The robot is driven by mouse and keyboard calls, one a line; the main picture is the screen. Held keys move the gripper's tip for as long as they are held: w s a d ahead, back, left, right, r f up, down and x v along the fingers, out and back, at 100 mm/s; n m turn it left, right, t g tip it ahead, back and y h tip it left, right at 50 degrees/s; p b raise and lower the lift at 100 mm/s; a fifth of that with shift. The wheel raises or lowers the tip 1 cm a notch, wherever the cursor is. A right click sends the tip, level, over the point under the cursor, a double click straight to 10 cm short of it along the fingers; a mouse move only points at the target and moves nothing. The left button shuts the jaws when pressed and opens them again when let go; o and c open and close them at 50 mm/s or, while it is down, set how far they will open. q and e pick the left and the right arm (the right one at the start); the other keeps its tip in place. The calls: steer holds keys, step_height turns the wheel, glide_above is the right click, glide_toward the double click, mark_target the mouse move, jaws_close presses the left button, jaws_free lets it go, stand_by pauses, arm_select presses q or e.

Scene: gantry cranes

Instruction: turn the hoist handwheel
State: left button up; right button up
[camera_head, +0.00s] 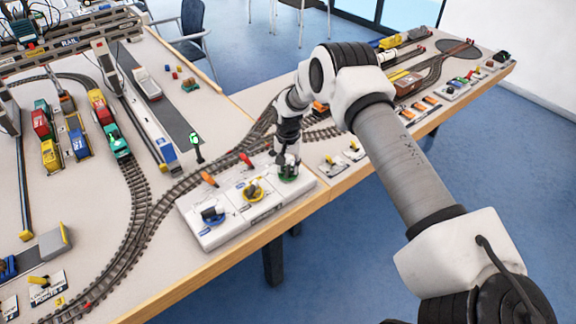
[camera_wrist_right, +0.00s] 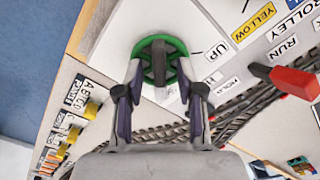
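The green handwheel (camera_head: 288,174) is at the right end of the white control panel (camera_head: 226,236). In the right wrist view the green wheel (camera_wrist_right: 160,58) has a dark hub and spokes, with UP and HOLD labels to its right. My right gripper (camera_head: 287,164) points down over this wheel and hides part of it. In the wrist view its two fingers (camera_wrist_right: 160,82) stand apart, one at each side of the wheel. Whether they touch the rim is unclear. My left gripper is not in view.
A yellow wheel (camera_head: 253,190) and a blue wheel (camera_head: 212,215) sit on the same panel, with red levers (camera_head: 246,159) behind them. Curved train track (camera_head: 140,205) runs behind the panel. More switches (camera_head: 354,150) stand to the right along the table's front edge.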

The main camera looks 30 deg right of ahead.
mark_target(288, 166)
steer(key=shift+r, duration=0.1)
step_height(288, 166, up, 12)
stand_by(1.2)
